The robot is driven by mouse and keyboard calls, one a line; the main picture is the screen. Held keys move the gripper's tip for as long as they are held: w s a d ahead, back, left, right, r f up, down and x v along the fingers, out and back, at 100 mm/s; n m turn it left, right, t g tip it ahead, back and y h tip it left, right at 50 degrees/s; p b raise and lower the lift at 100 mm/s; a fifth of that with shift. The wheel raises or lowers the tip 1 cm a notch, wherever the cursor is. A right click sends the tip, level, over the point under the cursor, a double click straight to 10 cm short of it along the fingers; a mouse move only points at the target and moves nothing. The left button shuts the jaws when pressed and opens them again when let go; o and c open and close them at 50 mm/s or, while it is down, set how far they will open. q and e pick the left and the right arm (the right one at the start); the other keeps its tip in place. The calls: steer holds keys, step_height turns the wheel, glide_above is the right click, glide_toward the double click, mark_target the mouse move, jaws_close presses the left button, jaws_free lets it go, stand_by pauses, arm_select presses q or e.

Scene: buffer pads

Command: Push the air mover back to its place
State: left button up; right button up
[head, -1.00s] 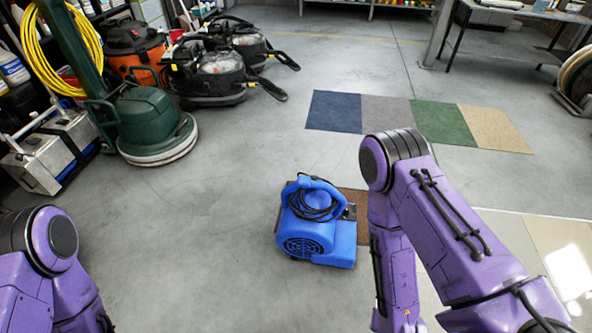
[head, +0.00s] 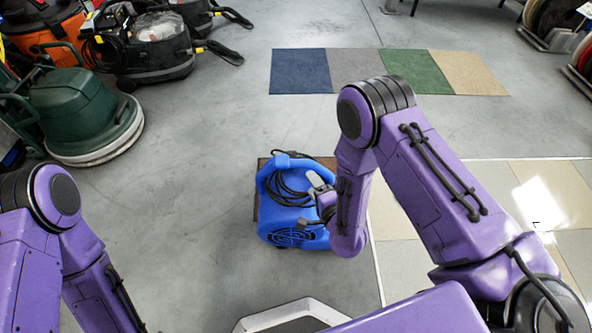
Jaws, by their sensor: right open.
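The blue air mover (head: 272,215), with a black cord coiled at its top handle, stands upright on the floor in the middle of the head view. It is over a brown square (head: 262,163), whose edges show behind it and at its left. My right gripper (head: 309,204) is at the air mover's right side, partly hidden by my own wrist. Its fingers are apart, with nothing seen between them. I cannot tell whether it touches the housing. My left arm comes in at the lower left, and its gripper is out of the picture.
Blue, grey, green and tan carpet squares (head: 370,72) lie beyond the air mover. A green floor machine (head: 85,115) and black vacuums (head: 150,48) stand at the upper left. Pale tiles (head: 405,270) lie at the right. The floor left of the air mover is clear.

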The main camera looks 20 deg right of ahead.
mark_target(300, 167)
steer(key=w, duration=0.2)
steer(key=w+a+m, duration=0.1)
steer(key=shift+r+t+y, duration=0.3)
steer(key=shift+r+t, duration=0.05)
steer(key=shift+t, duration=0.05)
steer(key=b+x, duration=0.2)
steer(key=x, duration=0.6)
steer(key=shift+f, duration=0.1)
arm_select(q)
step_height(300, 167, down, 3)
steer(key=shift+d+f+b, duration=0.1)
steer(key=shift+f+b, duration=0.1)
steer(key=shift+b, duration=0.1)
arm_select(e)
steer(key=shift+w, duration=0.35)
